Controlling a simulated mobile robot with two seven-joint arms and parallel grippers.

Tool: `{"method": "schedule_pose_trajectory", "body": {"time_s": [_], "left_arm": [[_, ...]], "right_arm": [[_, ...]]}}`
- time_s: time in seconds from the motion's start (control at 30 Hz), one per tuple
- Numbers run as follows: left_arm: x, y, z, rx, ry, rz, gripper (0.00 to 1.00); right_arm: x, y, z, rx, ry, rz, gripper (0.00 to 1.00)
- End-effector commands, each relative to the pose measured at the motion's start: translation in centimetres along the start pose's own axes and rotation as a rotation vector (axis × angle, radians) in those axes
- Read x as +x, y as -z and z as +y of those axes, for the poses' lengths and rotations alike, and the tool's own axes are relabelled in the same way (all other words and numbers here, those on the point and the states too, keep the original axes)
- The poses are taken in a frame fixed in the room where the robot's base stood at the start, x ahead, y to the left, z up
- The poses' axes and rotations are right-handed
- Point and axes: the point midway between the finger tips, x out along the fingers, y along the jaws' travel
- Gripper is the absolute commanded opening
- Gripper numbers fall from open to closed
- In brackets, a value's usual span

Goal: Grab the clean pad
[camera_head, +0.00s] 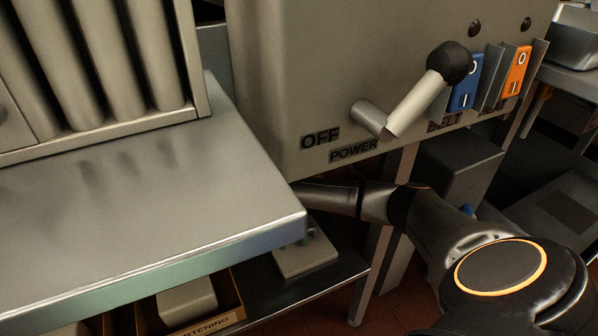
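A pale, flat block (308,260), which could be the pad, lies on the lower shelf just past the table's front right corner. A small dark part with a reddish spot shows at its upper edge, too small to make out. Another pale block (187,300) sits in a box under the table; I cannot tell whether either is the clean pad. My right arm comes in from the lower right and reaches left behind the table's corner. The table hides its end, so the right fingertips cannot be made out. My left gripper is not in view.
The metal table (150,225) fills the left. Above my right arm is a machine (300,80) with a power lever (415,103), a blue switch (466,88) and an orange switch (516,73). A box (222,322) marked "RTENING" and a shelf leg (376,270) are below.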

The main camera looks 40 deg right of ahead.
Motion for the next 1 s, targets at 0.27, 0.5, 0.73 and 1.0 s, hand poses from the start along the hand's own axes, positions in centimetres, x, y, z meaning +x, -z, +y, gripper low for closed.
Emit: {"method": "schedule_pose_trajectory", "body": {"time_s": [0.27, 0.5, 0.73, 1.0], "left_arm": [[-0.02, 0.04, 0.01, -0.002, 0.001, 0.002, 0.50], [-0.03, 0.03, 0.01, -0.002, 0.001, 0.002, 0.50], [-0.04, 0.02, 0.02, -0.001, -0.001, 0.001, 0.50], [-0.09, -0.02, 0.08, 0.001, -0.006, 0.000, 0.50]], "right_arm": [[-0.02, -0.03, 0.00, 0.000, 0.000, 0.000, 0.00], [-0.02, -0.04, 0.00, 0.000, 0.000, 0.000, 0.00], [-0.03, -0.05, 0.00, -0.001, 0.000, -0.001, 0.00], [-0.02, -0.05, 0.00, 0.000, 0.000, -0.001, 0.00]]}}
